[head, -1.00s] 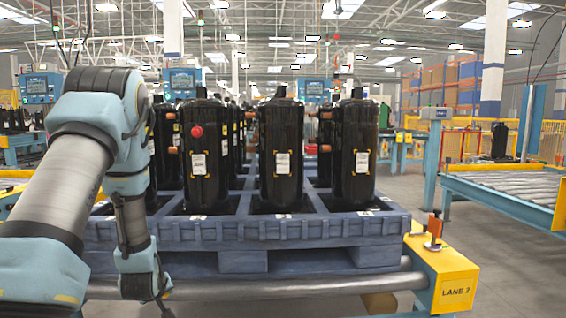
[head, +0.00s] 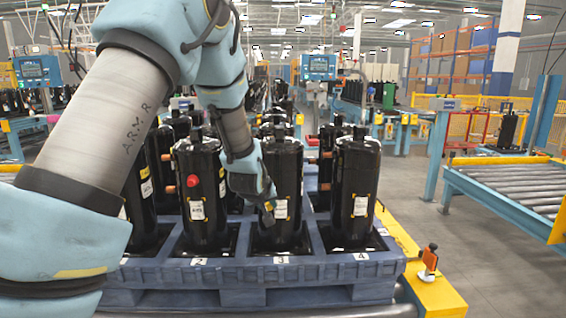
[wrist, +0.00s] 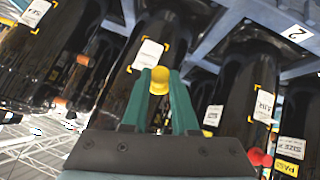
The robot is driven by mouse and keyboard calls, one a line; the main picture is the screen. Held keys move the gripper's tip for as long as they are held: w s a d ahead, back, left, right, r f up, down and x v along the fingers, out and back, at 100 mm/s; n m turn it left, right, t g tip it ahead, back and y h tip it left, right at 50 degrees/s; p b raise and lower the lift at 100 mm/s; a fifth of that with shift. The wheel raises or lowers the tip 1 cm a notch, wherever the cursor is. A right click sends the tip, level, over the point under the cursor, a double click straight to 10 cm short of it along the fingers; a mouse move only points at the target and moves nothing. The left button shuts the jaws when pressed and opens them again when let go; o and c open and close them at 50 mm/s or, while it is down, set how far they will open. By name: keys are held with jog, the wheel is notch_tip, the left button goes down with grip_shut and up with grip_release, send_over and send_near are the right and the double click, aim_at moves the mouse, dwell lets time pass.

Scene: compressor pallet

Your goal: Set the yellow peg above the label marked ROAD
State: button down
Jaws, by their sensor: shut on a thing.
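The yellow peg (wrist: 160,80) is held between the two green fingertips of my gripper (wrist: 160,88), which is shut on it. In the head view my gripper (head: 268,207) hangs in front of the third black compressor (head: 284,170), close to its white label (head: 281,209). In the wrist view a white label (wrist: 147,54) with yellow corner marks lies just beyond the peg. Other white labels show on the compressors to its left (head: 197,210) and right (head: 361,206). Their print is too small or blurred for me to tell which reads ROAD.
The compressors stand in a blue pallet (head: 245,272) with numbered tags on its front edge. A red cap (head: 193,181) juts from the compressor to the left. An orange stop (head: 429,258) stands on the yellow rail at right. A roller conveyor (head: 510,185) lies further right.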

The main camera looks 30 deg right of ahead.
jog(key=s+d+r+p, duration=0.1)
jog(key=d+r, duration=0.2)
jog(key=r, duration=0.1)
jog(key=shift+s+d+r+m+p, duration=0.15)
jog(key=shift+d+r+m+p, duration=0.15)
jog(key=shift+d+r+p, duration=0.1)
jog(key=shift+w+d+b, duration=0.15)
jog(key=shift+w+d, duration=0.2)
jog(key=shift+w, duration=0.5)
jog(key=shift+w+d+b, duration=0.1)
jog(key=shift+w+d, duration=0.3)
jog(key=shift+w, duration=0.4)
jog(key=shift+w+d+b, duration=0.15)
jog(key=shift+w+d, duration=0.2)
jog(key=shift+w, duration=0.5)
jog(key=shift+b, duration=0.6)
jog(key=shift+w+d, duration=0.35)
jog(key=shift+w, duration=0.3)
dwell(0.6)
jog(key=c, duration=0.6)
grip_release()
